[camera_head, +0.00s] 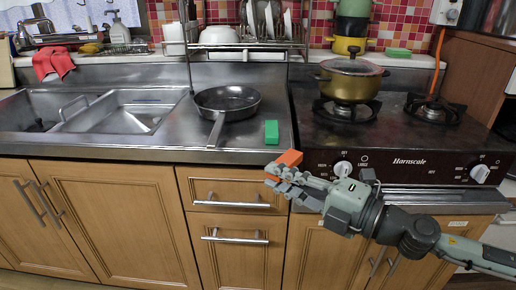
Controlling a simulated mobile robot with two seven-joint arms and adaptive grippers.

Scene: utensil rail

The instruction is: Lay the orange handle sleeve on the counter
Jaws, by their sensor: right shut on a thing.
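The orange handle sleeve (289,158) is a small block held in the fingers of my right gripper (274,174). The gripper is shut on it, in front of the counter's front edge, with its arm coming in from the right. The steel counter (180,135) lies behind and to the left of the sleeve. Whether the sleeve touches the counter edge cannot be told. Fingers cover part of the sleeve. My left gripper does not show.
A green block (271,132) stands on the counter just behind the sleeve. A black frying pan (227,103) lies left of it, handle toward the front. The stove (400,140) with a gold pot (350,80) is right. Drawer handles (235,237) jut out below.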

